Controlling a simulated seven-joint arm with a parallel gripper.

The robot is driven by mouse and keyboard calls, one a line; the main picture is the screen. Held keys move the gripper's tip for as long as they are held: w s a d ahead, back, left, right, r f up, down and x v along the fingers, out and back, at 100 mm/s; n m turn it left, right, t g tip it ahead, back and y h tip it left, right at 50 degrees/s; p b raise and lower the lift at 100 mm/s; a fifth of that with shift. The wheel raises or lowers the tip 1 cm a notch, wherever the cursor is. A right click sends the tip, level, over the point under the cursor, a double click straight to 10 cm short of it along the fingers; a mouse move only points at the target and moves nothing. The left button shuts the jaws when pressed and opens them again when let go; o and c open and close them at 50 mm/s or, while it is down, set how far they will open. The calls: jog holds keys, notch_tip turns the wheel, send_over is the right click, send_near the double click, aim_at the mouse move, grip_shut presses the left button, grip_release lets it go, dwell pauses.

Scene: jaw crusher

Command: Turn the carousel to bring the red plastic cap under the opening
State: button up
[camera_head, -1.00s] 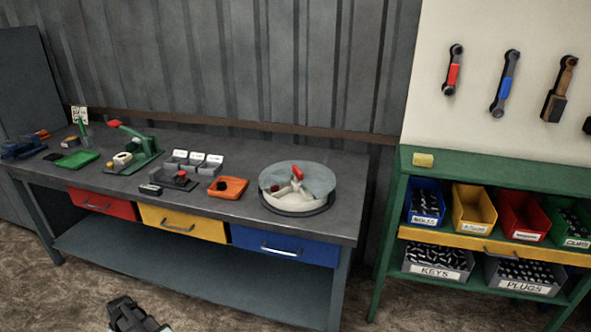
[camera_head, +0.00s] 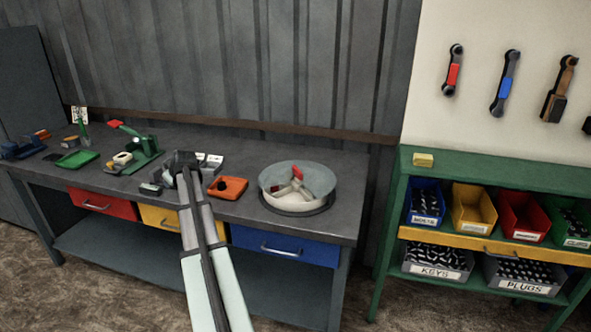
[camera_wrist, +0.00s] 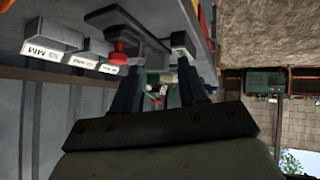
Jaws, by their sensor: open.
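The round carousel (camera_head: 297,207) sits near the right end of the bench, under a grey-green cover with a wedge-shaped opening. A small red piece (camera_head: 296,173) shows at its middle, by the opening; I cannot tell whether it is the red plastic cap or part of a handle. My gripper (camera_head: 182,158) is over the middle of the bench, left of the carousel and apart from it. In the wrist view my gripper (camera_wrist: 158,58) is open, its two fingers spread with nothing held. The carousel cannot be made out in the wrist view.
An orange tray (camera_head: 228,187) lies between my gripper and the carousel. Labelled bins (camera_wrist: 60,35) and a red knob (camera_wrist: 118,57) are close to my fingers in the wrist view. A green press (camera_head: 142,158) stands further left. The bench right of the carousel is clear.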

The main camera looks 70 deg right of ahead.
jog(key=s+d+r+m+g, duration=0.1)
jog(key=s+d+r, duration=0.1)
jog(key=s+d, duration=0.35)
jog(key=s+d+r+m+g, duration=0.1)
jog(key=s+d+r, duration=0.1)
jog(key=s, duration=0.6)
jog(key=s+d+r+m+g, duration=0.1)
jog(key=s+d+r, duration=0.25)
jog(key=s, duration=0.35)
jog(key=m+g+y, duration=0.1)
jog(key=m+g, duration=0.2)
jog(key=m, duration=0.1)
send_near(298, 169)
jog(key=x, duration=0.9)
jog(key=shift+a+f, duration=0.1)
jog(key=shift+a, duration=0.05)
grip_shut()
